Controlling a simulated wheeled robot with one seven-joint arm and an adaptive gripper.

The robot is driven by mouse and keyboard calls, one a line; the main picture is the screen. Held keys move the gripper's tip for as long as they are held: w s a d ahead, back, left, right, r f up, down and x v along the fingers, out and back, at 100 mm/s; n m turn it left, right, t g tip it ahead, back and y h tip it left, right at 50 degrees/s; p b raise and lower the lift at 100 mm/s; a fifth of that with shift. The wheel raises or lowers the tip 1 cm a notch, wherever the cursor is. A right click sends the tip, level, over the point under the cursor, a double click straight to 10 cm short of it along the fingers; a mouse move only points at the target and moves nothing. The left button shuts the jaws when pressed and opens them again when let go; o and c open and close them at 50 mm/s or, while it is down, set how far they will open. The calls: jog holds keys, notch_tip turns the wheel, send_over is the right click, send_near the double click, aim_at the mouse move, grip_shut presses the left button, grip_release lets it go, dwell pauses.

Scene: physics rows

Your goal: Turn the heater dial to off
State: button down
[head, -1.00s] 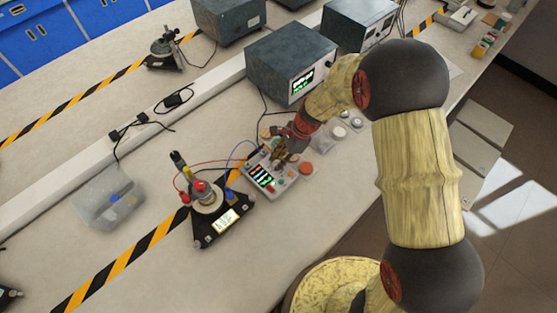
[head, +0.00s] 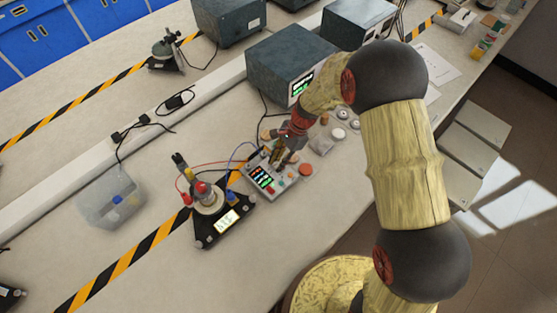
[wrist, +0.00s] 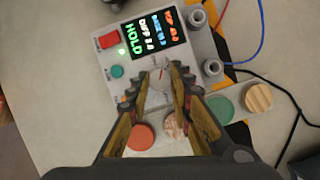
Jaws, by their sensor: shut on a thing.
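The control box (head: 262,182) is light grey and lies on the bench at the middle of the head view. In the wrist view the box (wrist: 108,60) shows a lit screen (wrist: 155,37) reading HOLD, a red button (wrist: 108,39) and a small green button (wrist: 117,71). A round pale dial (wrist: 160,78) with a red mark sits below the screen. My gripper (wrist: 163,72) has a fingertip on either side of the dial and is shut on it. In the head view my gripper (head: 280,158) is over the box, and the dial is hidden.
A black-based apparatus (head: 210,232) with its own display stands left of the box, joined by red and blue wires. Orange (wrist: 140,137), green (wrist: 220,108) and wooden (wrist: 258,97) discs lie close by. A large grey instrument (head: 285,65) stands behind.

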jog(key=n, duration=0.2)
jog(key=n+g+h+p, duration=0.1)
jog(key=n, duration=0.2)
jog(key=shift+w+a+h, duration=0.15)
jog(key=shift+h, duration=0.15)
jog(key=shift+n+p, duration=0.3)
jog(key=shift+n, duration=0.1)
jog(key=c, duration=1.6)
grip_release()
jog(key=shift+g, duration=0.3)
jog(key=v, duration=1.2)
